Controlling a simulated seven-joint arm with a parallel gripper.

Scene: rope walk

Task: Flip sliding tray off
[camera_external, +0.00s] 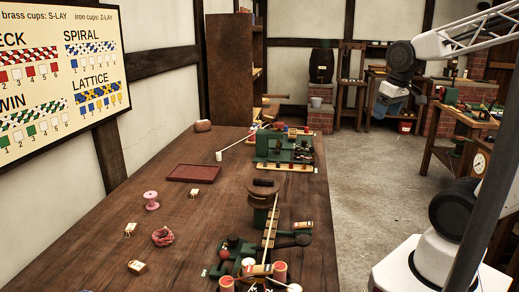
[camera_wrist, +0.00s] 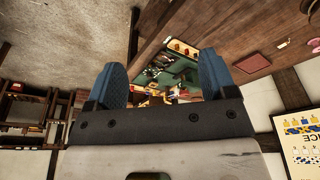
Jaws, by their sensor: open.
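My gripper (camera_external: 387,104) hangs in the air at the right in the external view, off the table's right side and well apart from everything on it. In the wrist view its two blue fingers (camera_wrist: 163,78) are spread with nothing held between them. A green machine (camera_external: 284,150) with black parts and a row of pieces along its front stands at the table's far right. It also shows beyond the fingers in the wrist view (camera_wrist: 172,70). I cannot tell which part is the sliding tray or how it is set. A flat dark red tray (camera_external: 193,173) lies left of that machine.
A pink spool (camera_external: 151,200), a red coil (camera_external: 163,236) and small tagged pieces lie at left. The middle of the table (camera_external: 215,205) is mostly clear.

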